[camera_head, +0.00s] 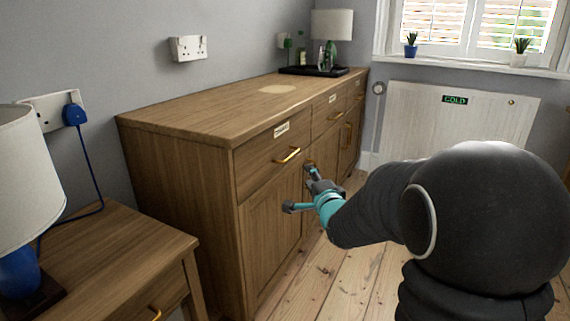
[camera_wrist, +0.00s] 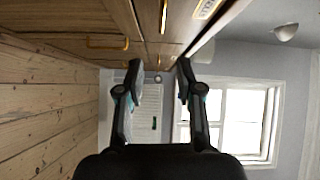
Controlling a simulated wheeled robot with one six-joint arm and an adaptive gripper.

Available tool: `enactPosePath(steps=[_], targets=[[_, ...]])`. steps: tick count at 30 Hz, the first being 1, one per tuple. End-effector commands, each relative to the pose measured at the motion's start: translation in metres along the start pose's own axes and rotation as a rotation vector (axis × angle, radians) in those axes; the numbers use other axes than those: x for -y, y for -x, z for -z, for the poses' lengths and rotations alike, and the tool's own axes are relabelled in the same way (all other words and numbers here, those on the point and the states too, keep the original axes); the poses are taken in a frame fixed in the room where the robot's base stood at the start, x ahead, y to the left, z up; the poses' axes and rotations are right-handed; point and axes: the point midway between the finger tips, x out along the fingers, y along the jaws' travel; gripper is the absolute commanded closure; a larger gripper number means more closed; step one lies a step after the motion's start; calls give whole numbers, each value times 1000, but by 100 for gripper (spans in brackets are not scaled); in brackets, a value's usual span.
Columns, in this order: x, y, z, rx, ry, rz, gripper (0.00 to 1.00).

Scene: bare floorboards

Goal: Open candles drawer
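The wooden sideboard (camera_head: 190,150) stands along the left wall in the head view. Its nearest top drawer (camera_head: 262,160) is shut, with a gold bar handle (camera_head: 288,155) and a pale label (camera_head: 281,130) too small to read surely. My gripper (camera_head: 300,188) is in front of the sideboard, just below and right of that handle. In the wrist view my gripper (camera_wrist: 160,75) has its fingers spread with nothing between them. A gold handle (camera_wrist: 164,15) and a label (camera_wrist: 207,8) show at the top there, apart from the fingers.
More labelled drawers and doors run along the sideboard; a lower gold handle (camera_wrist: 107,43) shows in the wrist view. A small table (camera_head: 110,250) with a lamp is at near left. A tray (camera_head: 313,71) stands on the sideboard's far end. Floorboards (camera_head: 340,275) before it are clear.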

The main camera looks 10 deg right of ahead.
Motion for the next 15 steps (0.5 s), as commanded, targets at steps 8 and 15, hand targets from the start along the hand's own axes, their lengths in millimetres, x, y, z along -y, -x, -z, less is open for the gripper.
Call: enactPosePath(steps=[8,15], targets=[[-20,-23,-2,61,-226,142,64],[-15,-46,-4,68,-242,154,64]])
